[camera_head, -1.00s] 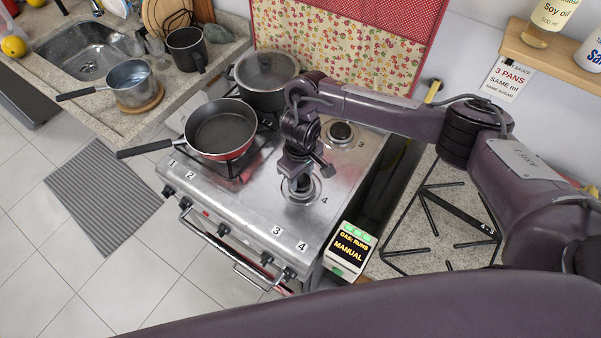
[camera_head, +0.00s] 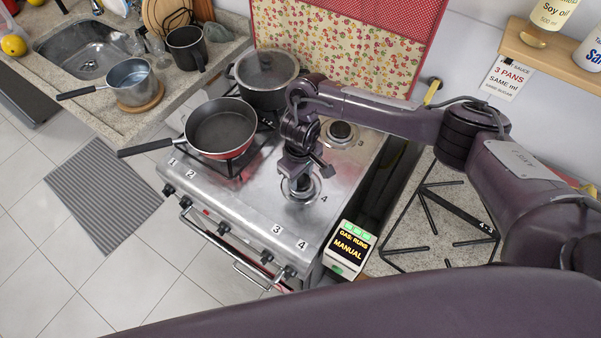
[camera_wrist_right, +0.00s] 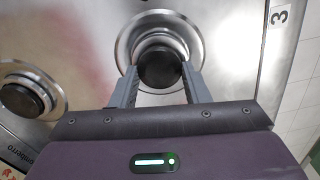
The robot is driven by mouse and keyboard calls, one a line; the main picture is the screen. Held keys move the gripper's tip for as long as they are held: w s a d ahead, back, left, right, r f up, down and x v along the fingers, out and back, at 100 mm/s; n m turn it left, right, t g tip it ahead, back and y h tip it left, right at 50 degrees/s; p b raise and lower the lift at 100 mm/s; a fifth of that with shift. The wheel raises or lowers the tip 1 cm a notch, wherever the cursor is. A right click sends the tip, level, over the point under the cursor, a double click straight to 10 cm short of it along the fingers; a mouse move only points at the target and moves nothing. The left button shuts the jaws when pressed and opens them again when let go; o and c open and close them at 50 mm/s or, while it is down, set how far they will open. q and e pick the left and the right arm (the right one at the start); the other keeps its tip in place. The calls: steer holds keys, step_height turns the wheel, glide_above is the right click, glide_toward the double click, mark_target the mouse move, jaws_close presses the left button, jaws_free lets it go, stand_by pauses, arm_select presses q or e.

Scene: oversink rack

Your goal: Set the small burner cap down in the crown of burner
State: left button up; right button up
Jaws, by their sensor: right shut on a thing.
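My right gripper (camera_wrist_right: 160,72) is over the front right burner, by the label 4. Its two fingers are closed on the sides of the small dark burner cap (camera_wrist_right: 160,70). The cap sits over the middle of the burner's shiny round well (camera_wrist_right: 125,46) and hides most of the crown. Whether the cap touches the crown or hangs just above it I cannot tell. In the head view the gripper (camera_head: 299,187) points down at the burner ring (camera_head: 314,195), and the cap is mostly hidden there. My left gripper is out of view.
Another burner with a dark cap (camera_head: 340,131) is behind; it also shows in the wrist view (camera_wrist_right: 22,98). A red pan (camera_head: 221,129) and a lidded pot (camera_head: 267,76) stand on the left burners. A pan support (camera_head: 437,210) lies on the right counter, near a gas display (camera_head: 350,249).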

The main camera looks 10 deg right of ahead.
stand_by(0.3)
steer(key=o, duration=1.5)
steer(key=shift+o, duration=0.2)
steer(key=shift+r, duration=0.1)
step_height(320, 180, up, 7)
steer(key=p, duration=0.7)
steer(key=shift+p, duration=0.4)
